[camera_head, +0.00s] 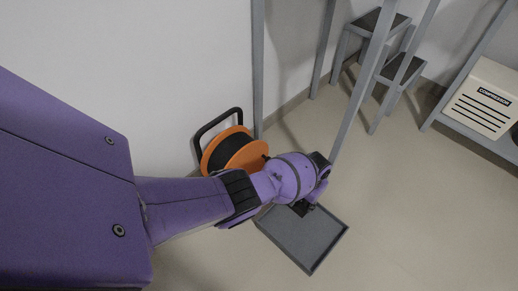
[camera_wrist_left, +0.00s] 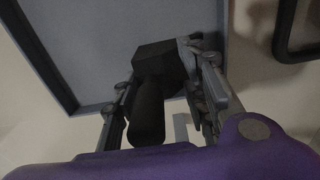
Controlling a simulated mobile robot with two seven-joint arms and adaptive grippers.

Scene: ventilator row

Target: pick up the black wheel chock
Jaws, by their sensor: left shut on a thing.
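The black wheel chock (camera_wrist_left: 158,65) shows in the left wrist view as a dark, blocky shape between the two fingers. My left gripper (camera_wrist_left: 165,95) is shut on it, with one finger on each side. In the head view my left gripper (camera_head: 306,208) points down over the back edge of a shallow grey tray (camera_head: 305,248). The chock is mostly hidden there by my wrist. The tray also shows behind the chock in the left wrist view (camera_wrist_left: 90,45). I cannot tell whether the chock touches the tray floor. My right gripper is not in view.
An orange cable reel (camera_head: 236,152) with a black handle stands by the wall, close to my left forearm. Grey rack posts (camera_head: 258,70) rise behind it. A grey step stool (camera_head: 384,62) and a beige box (camera_head: 482,98) on a shelf are farther right. The right floor is clear.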

